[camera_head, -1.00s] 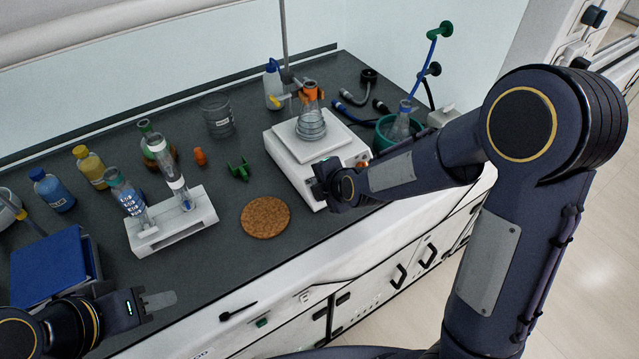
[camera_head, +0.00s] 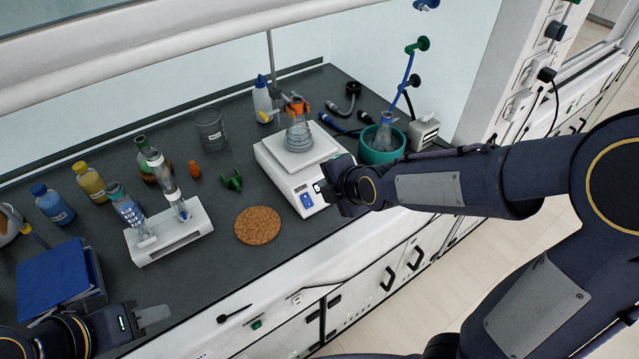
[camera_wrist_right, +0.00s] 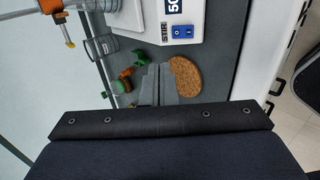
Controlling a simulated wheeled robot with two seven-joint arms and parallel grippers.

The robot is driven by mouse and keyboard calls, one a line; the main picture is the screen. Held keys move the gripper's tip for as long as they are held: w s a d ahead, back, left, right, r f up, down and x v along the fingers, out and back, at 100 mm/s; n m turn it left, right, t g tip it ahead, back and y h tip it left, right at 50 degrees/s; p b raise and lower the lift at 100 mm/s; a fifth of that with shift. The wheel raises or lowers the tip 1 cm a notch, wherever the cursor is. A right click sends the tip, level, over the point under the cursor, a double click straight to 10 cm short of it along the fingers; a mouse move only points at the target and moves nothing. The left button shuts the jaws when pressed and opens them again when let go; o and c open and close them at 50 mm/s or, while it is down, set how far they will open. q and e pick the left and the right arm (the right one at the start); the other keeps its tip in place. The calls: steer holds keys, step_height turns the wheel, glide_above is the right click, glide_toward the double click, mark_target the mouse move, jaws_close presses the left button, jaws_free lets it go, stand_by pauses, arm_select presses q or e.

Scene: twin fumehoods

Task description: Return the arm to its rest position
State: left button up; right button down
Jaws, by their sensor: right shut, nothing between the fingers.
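My right arm reaches in from the right in the head view. Its gripper (camera_head: 330,188) is by the front right corner of the white hotplate stirrer (camera_head: 270,160) and hides part of it. In the right wrist view the two grey fingers (camera_wrist_right: 158,84) lie together with nothing between them, in front of the cork mat (camera_wrist_right: 186,76). My left gripper (camera_head: 152,316) is at the lower left, beside the blue book (camera_head: 50,278) and above the bench's front edge. Its fingers show edge-on, so I cannot tell their opening.
A clamped flask (camera_head: 298,136) stands on the stirrer. A green bowl (camera_head: 370,153) holding another flask is behind my right forearm. A white rack (camera_head: 165,245) with tubes and several bottles stand to the left. The floor (camera_head: 395,318) at the right front is clear.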

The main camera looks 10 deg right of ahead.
steer(key=shift+s+d+r, duration=0.1)
steer(key=shift+s+r, duration=0.1)
steer(key=shift+r, duration=0.25)
steer(key=shift+s, duration=0.1)
steer(key=s+d+m+g+b, duration=0.1)
steer(key=s+d+m, duration=0.3)
steer(key=s+m, duration=0.7)
steer(key=s+d+r+m+g+b, duration=0.1)
steer(key=s+d+m+g, duration=0.1)
steer(key=s+m, duration=0.9)
steer(key=shift+d+r+m, duration=0.3)
steer(key=shift+d+m, duration=0.6)
steer(key=shift+m, duration=0.3)
